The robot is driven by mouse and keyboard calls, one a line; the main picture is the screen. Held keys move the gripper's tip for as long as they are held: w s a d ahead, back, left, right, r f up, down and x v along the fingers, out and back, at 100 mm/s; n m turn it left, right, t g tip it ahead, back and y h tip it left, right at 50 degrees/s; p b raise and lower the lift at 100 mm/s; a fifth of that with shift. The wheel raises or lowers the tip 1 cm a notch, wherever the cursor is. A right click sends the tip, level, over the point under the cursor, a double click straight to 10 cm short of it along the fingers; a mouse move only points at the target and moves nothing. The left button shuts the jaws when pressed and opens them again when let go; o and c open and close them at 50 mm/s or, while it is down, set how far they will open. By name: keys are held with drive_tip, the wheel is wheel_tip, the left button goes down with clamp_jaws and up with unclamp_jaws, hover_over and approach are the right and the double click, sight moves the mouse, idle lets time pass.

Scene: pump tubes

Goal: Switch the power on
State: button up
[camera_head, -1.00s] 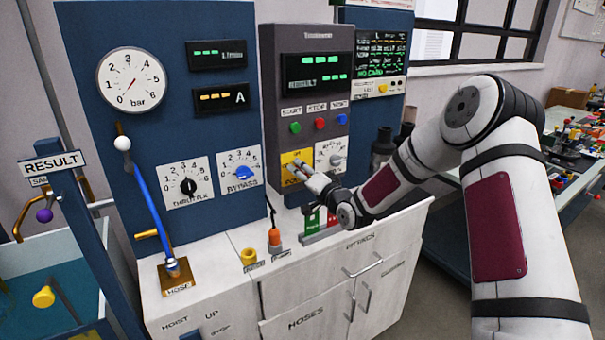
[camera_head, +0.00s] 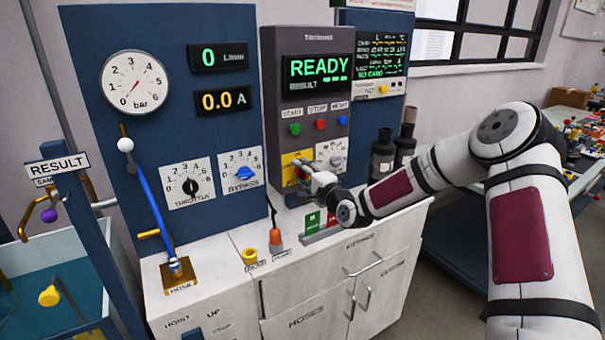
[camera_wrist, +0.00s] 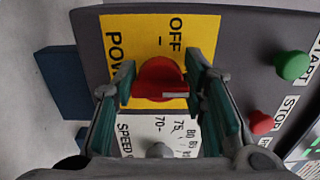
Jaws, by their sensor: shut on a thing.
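The power switch is a red round knob (camera_wrist: 158,72) with a white mark, on a yellow plate (camera_wrist: 118,33) lettered OFF and POW. My gripper (camera_wrist: 163,88) has one finger on each side of the knob and is shut on it. The white mark points to the right in the wrist view, away from OFF. The console display (camera_head: 319,68) reads READY in green. The flow display (camera_head: 219,56) reads 0, and the current display (camera_head: 222,101) reads 0.0 A.
Green (camera_wrist: 292,65) and red (camera_wrist: 262,122) buttons sit close to the right of my gripper. A speed dial (camera_wrist: 159,150) lies just below the power knob.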

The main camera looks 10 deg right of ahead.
drive_tip(key=shift+d, duration=0.1)
idle(0.3)
drive_tip(key=o, duration=1.2)
drive_tip(key=v, duration=1.2)
